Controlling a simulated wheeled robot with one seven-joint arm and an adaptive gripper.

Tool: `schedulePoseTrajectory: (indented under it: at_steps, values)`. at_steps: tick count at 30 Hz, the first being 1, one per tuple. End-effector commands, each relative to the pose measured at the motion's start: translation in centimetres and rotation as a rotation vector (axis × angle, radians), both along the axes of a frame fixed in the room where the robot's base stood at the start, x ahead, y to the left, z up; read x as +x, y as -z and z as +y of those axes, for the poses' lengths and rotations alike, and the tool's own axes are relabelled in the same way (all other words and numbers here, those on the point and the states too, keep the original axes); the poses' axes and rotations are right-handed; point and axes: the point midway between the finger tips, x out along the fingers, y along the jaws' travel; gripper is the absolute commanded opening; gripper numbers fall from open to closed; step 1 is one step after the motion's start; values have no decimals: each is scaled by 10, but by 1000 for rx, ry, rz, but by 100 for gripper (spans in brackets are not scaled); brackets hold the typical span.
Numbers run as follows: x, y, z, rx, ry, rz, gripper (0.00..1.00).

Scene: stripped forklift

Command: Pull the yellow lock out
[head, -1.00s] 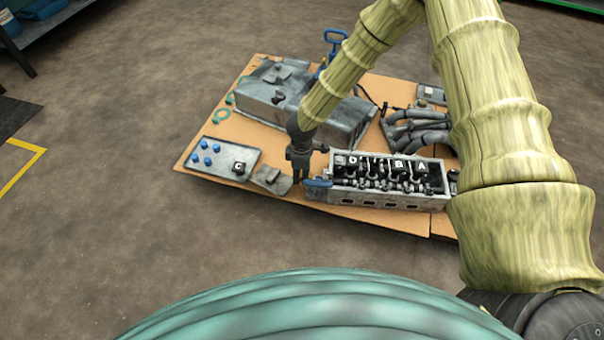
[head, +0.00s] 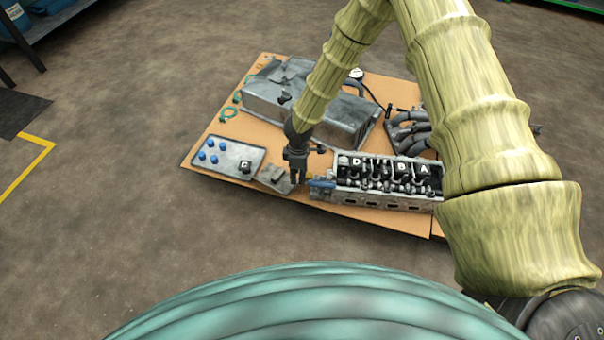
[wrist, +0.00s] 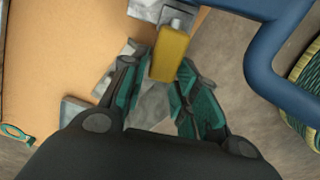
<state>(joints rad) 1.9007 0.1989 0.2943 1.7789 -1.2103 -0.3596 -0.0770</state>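The yellow lock (wrist: 170,55) is a small block standing between the fingertips of my gripper (wrist: 164,66) in the wrist view. The fingers stand apart, one on each side of it, very close to its sides; I see no clear grip on it. In the head view my gripper (head: 298,181) points down beside the left end of the engine head (head: 390,201). Only a speck of the yellow lock (head: 309,176) shows there, next to a blue part (head: 322,184).
A thick blue tube (wrist: 262,60) passes close to the right of my gripper. A grey tray (head: 222,169) with blue caps and a grey plate (head: 275,180) lie to the left. A large grey casing (head: 330,110) stands behind, on the cardboard (head: 215,188).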

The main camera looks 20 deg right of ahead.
Motion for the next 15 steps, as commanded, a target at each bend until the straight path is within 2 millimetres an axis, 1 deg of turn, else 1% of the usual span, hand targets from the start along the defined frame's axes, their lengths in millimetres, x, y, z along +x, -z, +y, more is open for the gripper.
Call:
schedulePoseTrajectory:
  at_steps: [3, 10, 15]
  values:
    - [-1, 1, -4, -4, 4, 2, 32]
    - [-1, -2, -6, -5, 6, 2, 32]
    - [0, -17, -6, -5, 6, 0, 32]
